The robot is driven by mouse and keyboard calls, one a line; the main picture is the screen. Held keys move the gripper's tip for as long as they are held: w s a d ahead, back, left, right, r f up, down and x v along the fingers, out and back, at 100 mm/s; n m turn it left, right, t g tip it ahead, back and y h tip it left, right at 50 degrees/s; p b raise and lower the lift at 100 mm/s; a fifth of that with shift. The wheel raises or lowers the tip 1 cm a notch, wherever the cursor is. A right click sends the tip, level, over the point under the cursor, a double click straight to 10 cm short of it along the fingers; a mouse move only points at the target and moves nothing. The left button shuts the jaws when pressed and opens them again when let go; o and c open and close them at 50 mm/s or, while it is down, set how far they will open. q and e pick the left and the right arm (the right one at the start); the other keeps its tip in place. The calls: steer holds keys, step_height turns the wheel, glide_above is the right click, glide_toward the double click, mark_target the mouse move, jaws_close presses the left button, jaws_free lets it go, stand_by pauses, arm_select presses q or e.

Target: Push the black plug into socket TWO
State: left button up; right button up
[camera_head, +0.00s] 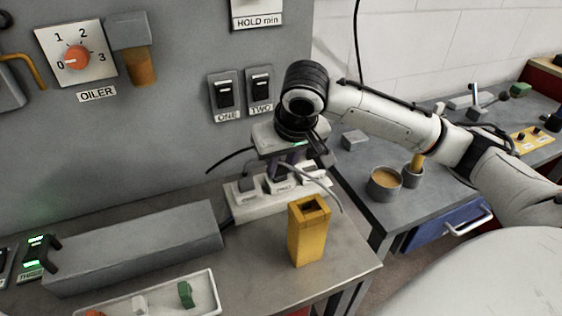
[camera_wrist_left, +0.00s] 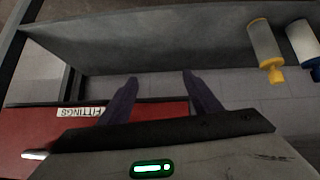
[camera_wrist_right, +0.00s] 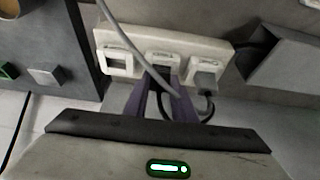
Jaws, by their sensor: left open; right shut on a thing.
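My right gripper (camera_head: 284,170) points down over the middle of a white socket strip (camera_head: 238,212) at the foot of the grey panel. In the right wrist view its fingers are shut on a small dark piece, the black plug (camera_wrist_right: 162,80), mostly hidden between them. The plug is at the middle socket; I cannot tell how deep it sits. A grey plug (camera_wrist_right: 206,80) fills the socket to its right in that view, and the left socket (camera_wrist_right: 116,62) looks empty. The socket labels are too small to read surely. My left gripper (camera_wrist_left: 160,78) is open and empty, outside the head view.
A yellow open-topped box (camera_head: 309,238) stands in front of the strip. A grey cable (camera_wrist_right: 122,35) crosses near the right fingers. A long grey block (camera_head: 135,250) lies left of the strip. Switches ONE (camera_head: 224,92) and TWO (camera_head: 259,88) are above. Red FITTINGS bin (camera_wrist_left: 35,125) is near the left gripper.

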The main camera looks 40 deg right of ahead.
steer(key=shift+f, duration=0.15)
steer(key=o, duration=1.1)
steer(key=shift+o, duration=0.2)
steer(key=v, duration=1)
steer(key=shift+s, duration=0.1)
